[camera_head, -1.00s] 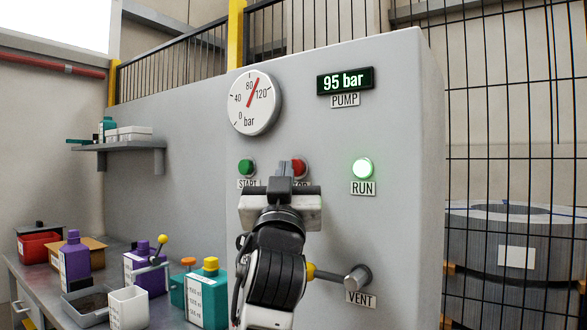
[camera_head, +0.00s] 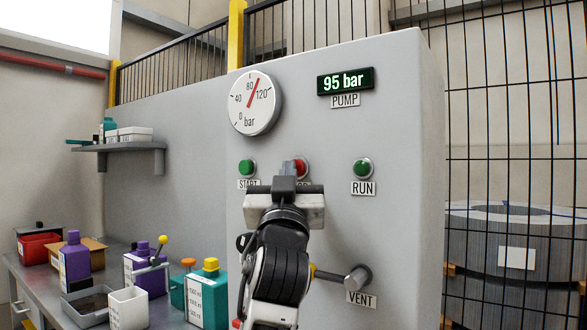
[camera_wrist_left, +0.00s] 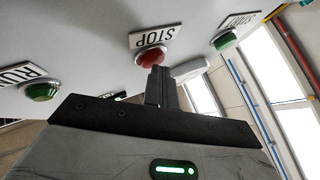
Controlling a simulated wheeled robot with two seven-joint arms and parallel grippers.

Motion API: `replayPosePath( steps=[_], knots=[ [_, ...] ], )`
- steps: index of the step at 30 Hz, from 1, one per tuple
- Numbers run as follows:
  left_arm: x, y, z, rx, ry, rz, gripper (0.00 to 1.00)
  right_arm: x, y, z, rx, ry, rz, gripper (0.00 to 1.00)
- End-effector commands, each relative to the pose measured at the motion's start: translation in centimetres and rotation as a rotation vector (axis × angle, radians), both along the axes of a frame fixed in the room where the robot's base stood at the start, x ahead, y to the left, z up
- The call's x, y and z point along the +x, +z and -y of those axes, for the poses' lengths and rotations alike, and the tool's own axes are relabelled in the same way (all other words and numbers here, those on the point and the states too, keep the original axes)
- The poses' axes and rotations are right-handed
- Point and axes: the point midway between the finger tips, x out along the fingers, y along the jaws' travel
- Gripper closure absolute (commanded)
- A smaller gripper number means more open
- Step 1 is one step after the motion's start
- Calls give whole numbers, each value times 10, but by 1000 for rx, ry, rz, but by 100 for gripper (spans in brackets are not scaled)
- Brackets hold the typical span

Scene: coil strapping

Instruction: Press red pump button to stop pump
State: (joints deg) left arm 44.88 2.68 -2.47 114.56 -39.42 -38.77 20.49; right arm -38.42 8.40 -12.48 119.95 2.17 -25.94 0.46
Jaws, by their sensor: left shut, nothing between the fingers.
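The red stop button (camera_head: 301,167) sits on the grey pump panel (camera_head: 400,110), partly hidden behind my left gripper (camera_head: 288,168). The gripper is shut and empty, its fingertips at the button in the head view. In the left wrist view the red button (camera_wrist_left: 151,58) is under an upside-down STOP label (camera_wrist_left: 156,36), and the shut fingertips (camera_wrist_left: 158,72) overlap its lower edge. I cannot tell for certain whether they touch. The RUN lamp (camera_head: 362,168) is dark green, unlit. The display (camera_head: 345,81) reads 95 bar. My right gripper is not in view.
The green START button (camera_head: 247,168) is left of the gripper. The VENT lever (camera_head: 356,279) sticks out at lower right. A gauge (camera_head: 255,103) is above. A bench (camera_head: 45,290) with bottles and boxes stands left, and a wire fence (camera_head: 515,130) right.

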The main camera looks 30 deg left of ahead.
Motion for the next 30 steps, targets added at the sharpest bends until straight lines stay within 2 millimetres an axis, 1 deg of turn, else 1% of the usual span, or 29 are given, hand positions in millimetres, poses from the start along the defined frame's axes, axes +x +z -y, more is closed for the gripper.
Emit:
replayPosePath(
  steps=[7, 15, 25, 30],
  knots=[
    [-3, -1, 0, -1, -1, -3, 100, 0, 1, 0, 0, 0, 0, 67],
    [-16, -1, -1, -1, 0, -2, 100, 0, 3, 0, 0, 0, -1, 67],
    [-18, -1, -1, 0, 1, -1, 100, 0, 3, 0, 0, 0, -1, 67],
    [-31, 0, -3, -1, -1, -1, 100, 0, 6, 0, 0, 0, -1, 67]
  ],
)
